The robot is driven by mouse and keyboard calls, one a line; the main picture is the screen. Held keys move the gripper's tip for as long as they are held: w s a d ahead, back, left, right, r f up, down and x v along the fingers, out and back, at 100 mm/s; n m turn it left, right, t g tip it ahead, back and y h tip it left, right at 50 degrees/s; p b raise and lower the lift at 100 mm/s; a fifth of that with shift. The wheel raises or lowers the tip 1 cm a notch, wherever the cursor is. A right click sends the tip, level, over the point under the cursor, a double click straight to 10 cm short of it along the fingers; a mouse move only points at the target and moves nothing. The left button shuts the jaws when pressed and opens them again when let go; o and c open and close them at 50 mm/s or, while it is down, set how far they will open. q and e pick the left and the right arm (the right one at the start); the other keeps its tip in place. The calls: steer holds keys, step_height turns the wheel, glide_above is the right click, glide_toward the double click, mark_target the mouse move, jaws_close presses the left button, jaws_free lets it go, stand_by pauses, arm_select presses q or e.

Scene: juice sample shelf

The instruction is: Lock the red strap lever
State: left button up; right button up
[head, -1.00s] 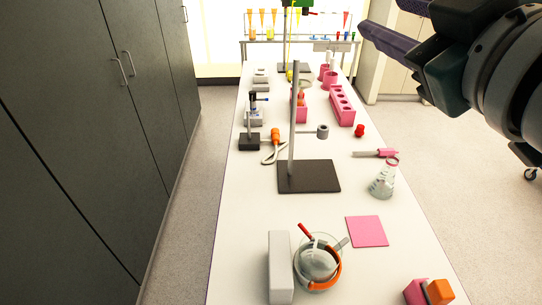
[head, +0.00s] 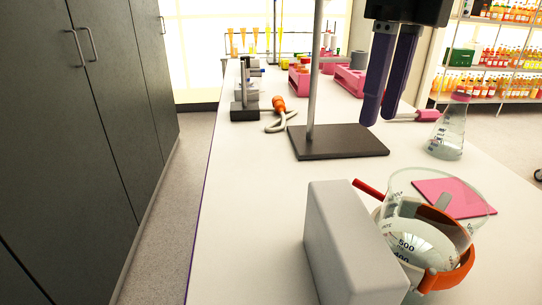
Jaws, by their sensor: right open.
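A red lever (head: 369,188) sticks out up and to the left beside a glass beaker (head: 410,228) in the head view. An orange strap (head: 446,277) runs around the beaker's lower right side. Part of the lever's inner end is seen through or behind the glass, so its joint to the strap is unclear. A grey block (head: 355,255) stands just left of the beaker. My right gripper (head: 380,113) hangs with its purple fingers pointing down, open and empty, above and beyond the lever, apart from it. My left gripper is out of view.
A retort stand with a dark base (head: 338,141) stands behind the beaker. A pink square (head: 455,198) lies partly behind the glass. A conical flask (head: 449,130) is at the right.

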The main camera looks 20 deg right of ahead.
mark_target(366, 185)
steer(key=f, duration=0.9)
steer(key=shift+s+f, duration=0.2)
steer(key=shift+f, duration=0.2)
jaws_close()
